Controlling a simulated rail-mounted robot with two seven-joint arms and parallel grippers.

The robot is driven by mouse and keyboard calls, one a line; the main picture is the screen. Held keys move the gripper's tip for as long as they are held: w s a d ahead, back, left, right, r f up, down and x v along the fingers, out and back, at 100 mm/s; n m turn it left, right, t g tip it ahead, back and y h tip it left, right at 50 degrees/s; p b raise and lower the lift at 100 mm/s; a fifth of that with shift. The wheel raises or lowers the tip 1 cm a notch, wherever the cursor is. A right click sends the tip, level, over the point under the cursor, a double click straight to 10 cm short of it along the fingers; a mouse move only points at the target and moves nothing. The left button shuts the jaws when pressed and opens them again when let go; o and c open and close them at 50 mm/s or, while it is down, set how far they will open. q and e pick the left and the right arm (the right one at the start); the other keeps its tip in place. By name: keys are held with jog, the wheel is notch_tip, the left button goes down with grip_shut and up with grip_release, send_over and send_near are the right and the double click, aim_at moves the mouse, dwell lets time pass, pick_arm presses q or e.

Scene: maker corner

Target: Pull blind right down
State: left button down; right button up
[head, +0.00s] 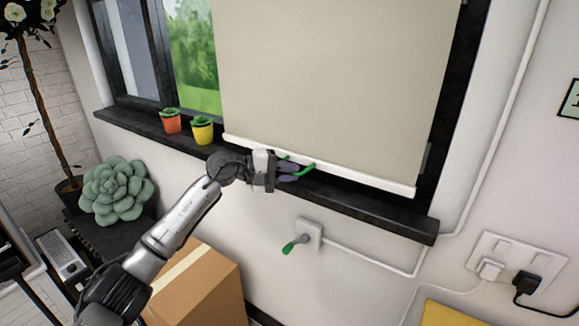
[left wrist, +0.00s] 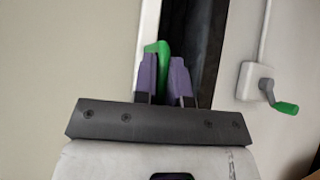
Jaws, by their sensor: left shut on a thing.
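The beige blind (head: 340,90) covers the right part of the window, and its white bottom bar (head: 375,181) hangs close above the dark sill. A green pull (head: 305,171) shows at the bar. My left gripper (head: 291,173), with purple fingers, is at the middle of the bar, shut on the green pull. In the left wrist view the green pull (left wrist: 163,50) shows at the purple fingertips (left wrist: 168,72), beside the white bar (left wrist: 147,45). The fingers partly hide the pull. My right gripper is not in view.
An orange pot (head: 170,124) and a yellow pot (head: 202,133) stand on the sill (head: 350,200) to the left. A green-handled wall crank (head: 300,240) is below the sill. A cardboard box (head: 205,285) stands beneath my left arm. Sockets with plugs (head: 490,268) are at right.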

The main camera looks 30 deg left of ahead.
pick_arm(q)
notch_tip(320, 180, down, 3)
jog(key=shift+b, duration=0.65)
jog(key=shift+f, duration=0.1)
jog(key=c, duration=1.2)
grip_release()
jog(key=v, duration=1.3)
jog(key=shift+s+a, duration=0.25)
jog(key=shift+a, duration=0.05)
